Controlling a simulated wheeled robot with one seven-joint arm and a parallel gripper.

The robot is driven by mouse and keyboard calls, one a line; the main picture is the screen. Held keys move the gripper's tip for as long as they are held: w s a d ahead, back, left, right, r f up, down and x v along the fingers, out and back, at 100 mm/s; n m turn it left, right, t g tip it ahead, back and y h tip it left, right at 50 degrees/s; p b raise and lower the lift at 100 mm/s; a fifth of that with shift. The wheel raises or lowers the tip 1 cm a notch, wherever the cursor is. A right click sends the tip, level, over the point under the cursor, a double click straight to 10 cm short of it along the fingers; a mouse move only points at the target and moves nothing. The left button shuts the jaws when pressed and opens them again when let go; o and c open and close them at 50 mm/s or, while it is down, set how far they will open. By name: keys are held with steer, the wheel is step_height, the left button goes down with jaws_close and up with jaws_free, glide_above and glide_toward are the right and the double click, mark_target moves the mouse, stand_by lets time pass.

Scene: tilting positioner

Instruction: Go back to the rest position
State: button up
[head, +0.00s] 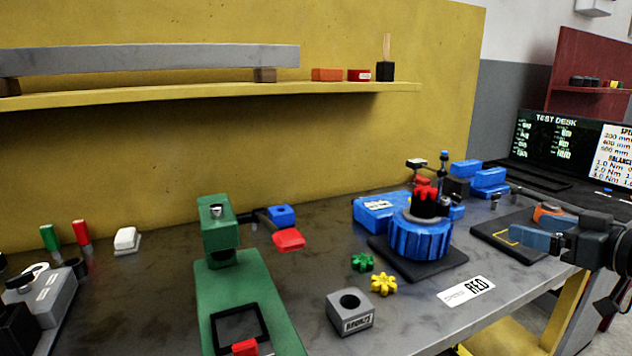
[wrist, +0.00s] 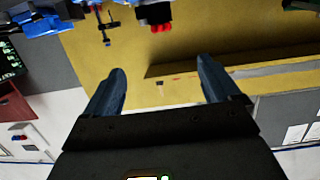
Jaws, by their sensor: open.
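My gripper (head: 530,236) is at the right in the head view, to the right of the blue round unit and above the right part of the bench. In the wrist view my gripper (wrist: 160,76) shows two dark blue fingers spread apart, with nothing between them. The blue round unit (head: 418,240) stands on a dark plate and carries a black hub with a red toothed piece (head: 426,192) on top. A red piece (wrist: 155,14) also shows at the top edge of the wrist view.
A green fixture (head: 240,290), a grey block (head: 350,312), and green (head: 362,262) and yellow (head: 383,284) star pieces stand on the bench. A dark pad (head: 520,258) lies near my gripper. A yellow shelf (head: 200,92) runs behind; a screen (head: 560,145) stands back right.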

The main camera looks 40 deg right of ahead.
steer(key=w+a+f+m+g, duration=0.1)
steer(key=a+f+m+g, duration=0.15)
steer(key=a+f, duration=1.6)
steer(key=s+a+r+n+t+y, duration=0.1)
steer(key=s+a+r+n+y, duration=0.1)
steer(key=s+a, duration=0.6)
steer(key=s+a+r+n+t+y, duration=0.1)
steer(key=s+a+r+n, duration=0.1)
steer(key=s+a, duration=0.6)
steer(key=a+n, duration=0.1)
steer(key=a, duration=0.4)
steer(key=shift+s+y, duration=0.15)
steer(key=shift+y, duration=0.25)
steer(key=shift+a, duration=0.1)
